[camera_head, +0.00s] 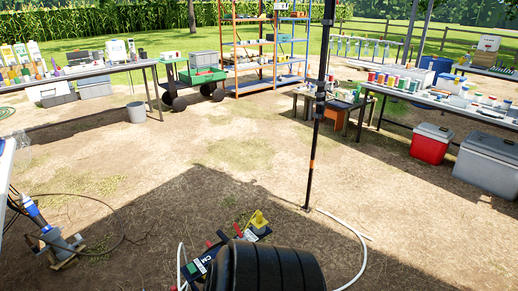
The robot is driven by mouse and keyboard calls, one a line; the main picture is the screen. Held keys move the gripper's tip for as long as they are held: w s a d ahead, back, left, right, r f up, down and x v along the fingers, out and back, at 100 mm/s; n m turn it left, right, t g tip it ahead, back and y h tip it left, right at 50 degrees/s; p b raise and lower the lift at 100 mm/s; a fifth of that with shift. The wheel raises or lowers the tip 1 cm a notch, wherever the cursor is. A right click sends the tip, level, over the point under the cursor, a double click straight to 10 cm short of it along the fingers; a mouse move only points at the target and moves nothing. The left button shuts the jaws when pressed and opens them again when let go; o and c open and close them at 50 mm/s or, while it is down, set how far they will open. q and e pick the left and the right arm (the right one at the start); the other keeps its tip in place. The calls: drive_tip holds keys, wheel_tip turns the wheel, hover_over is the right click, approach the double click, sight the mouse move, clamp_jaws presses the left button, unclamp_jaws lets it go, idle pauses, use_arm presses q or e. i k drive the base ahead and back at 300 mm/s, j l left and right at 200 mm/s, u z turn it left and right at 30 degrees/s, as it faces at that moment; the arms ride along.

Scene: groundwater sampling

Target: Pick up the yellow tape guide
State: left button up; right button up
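A small yellow piece (259,219), which looks like the yellow tape guide, is at the bottom middle of the head view. It sits at the upper right end of a dark item with a green and white label (199,266) and red parts. A large black ribbed round object (265,270) in front hides part of that item. I cannot tell whether the yellow piece is attached or only resting there. Neither of my grippers shows in the head view, and nothing is seen holding the yellow piece.
A dark upright pole (312,150) stands on the ground just behind. A white hose (350,230) curves on the right. A blue and grey device (52,234) with a dark cable lies at left. Loaded tables, a shelf (262,55) and coolers (431,143) stand farther back. Mid-ground is mostly clear.

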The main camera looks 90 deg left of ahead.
sight(259, 222)
drive_tip(key=u, duration=2.75)
drive_tip(key=i+l+u, duration=0.1)
drive_tip(key=i+l, duration=0.1)
drive_tip(key=l, duration=0.1)
